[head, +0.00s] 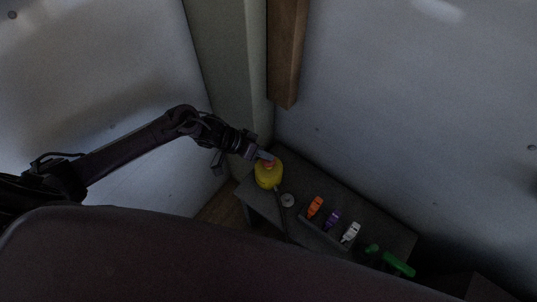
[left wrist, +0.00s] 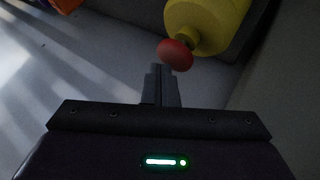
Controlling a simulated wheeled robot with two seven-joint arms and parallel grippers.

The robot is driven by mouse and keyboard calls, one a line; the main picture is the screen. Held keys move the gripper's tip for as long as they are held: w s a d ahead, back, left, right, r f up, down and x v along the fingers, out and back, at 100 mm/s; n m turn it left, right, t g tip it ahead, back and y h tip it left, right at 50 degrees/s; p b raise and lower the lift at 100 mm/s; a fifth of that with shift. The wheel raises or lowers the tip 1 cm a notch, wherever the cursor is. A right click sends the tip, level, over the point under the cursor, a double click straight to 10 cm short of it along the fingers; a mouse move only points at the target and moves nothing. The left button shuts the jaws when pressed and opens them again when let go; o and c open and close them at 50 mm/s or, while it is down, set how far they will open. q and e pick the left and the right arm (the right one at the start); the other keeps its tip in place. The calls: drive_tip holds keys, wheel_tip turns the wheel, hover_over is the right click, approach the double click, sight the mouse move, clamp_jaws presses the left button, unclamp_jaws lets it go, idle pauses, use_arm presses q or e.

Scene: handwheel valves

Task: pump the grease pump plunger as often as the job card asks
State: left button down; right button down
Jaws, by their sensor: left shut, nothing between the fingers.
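The grease pump is a yellow round body (head: 268,177) at the far left end of a dark bench. Its red plunger knob (head: 268,163) is on top. My left gripper (head: 265,155) is shut and empty, with its fingertips right at the knob. In the left wrist view the shut fingers (left wrist: 161,72) point at the red knob (left wrist: 175,54), with the yellow body (left wrist: 209,22) beyond it. I cannot tell whether the fingertips touch the knob. No job card is readable in these views. My right gripper is not in view.
On the dark bench (head: 330,182) stand an orange item (head: 315,207), a purple item (head: 332,219), a white item (head: 350,233) and a green handle (head: 398,264). A round grey disc (head: 288,200) lies near the pump. Walls and a brown post (head: 287,55) close off the back.

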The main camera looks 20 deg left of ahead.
use_arm(q)
drive_tip(key=shift+s+a+f, duration=0.15)
drive_tip(key=shift+f, duration=0.4)
drive_tip(key=shift+w+d+r+p, duration=0.15)
drive_tip(key=shift+r+p, duration=0.3)
drive_tip(key=shift+r, duration=0.05)
drive_tip(key=shift+w+d+r+p, duration=0.1)
drive_tip(key=shift+d+r+p, duration=0.05)
drive_tip(key=shift+r+p, duration=1.3)
drive_tip(key=shift+p, duration=0.15)
wheel_tip(320, 180, up, 5)
drive_tip(key=p, duration=0.5)
